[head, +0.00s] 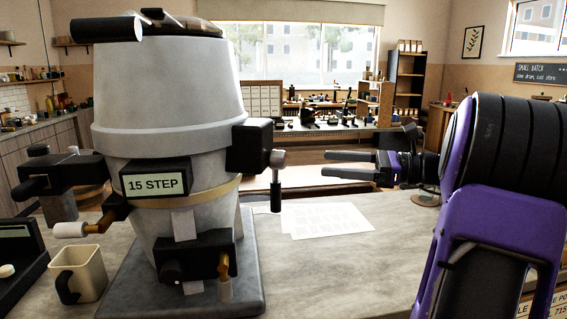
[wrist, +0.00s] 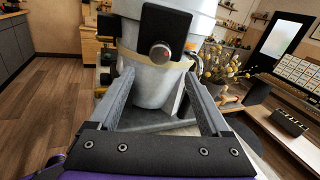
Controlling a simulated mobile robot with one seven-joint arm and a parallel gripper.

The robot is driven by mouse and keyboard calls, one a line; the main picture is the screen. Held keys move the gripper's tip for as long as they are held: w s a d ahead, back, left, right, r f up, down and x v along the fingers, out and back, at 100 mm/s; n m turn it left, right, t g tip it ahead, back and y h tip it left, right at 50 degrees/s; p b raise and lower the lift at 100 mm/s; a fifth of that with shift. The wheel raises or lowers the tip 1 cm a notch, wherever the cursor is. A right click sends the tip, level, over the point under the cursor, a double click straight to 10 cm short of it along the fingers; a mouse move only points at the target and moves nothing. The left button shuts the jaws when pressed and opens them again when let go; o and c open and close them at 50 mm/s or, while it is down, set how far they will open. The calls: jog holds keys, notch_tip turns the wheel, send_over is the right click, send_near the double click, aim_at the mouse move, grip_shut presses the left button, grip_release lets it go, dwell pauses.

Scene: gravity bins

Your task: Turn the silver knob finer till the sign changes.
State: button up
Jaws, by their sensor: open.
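The silver knob (head: 277,158) sticks out from a black block on the right side of a large grey and white bin-like machine (head: 170,85). In the wrist view the round knob (wrist: 160,53) is on the black block, a little above and ahead of the fingertips. My gripper (head: 324,164) is open and empty, to the right of the knob and apart from it, fingers pointing at it. In the wrist view my gripper (wrist: 168,75) has its two fingers spread.
A black lever (head: 275,190) hangs just below the knob. White sheets (head: 325,220) lie on the counter. A beige mug (head: 88,270) stands at the lower left. The counter between the sheets and my arm is clear.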

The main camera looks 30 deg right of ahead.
aim_at(285, 159)
jog(key=b+x, duration=0.1)
jog(key=x, duration=1)
grip_shut()
jog(key=shift+p, duration=0.3)
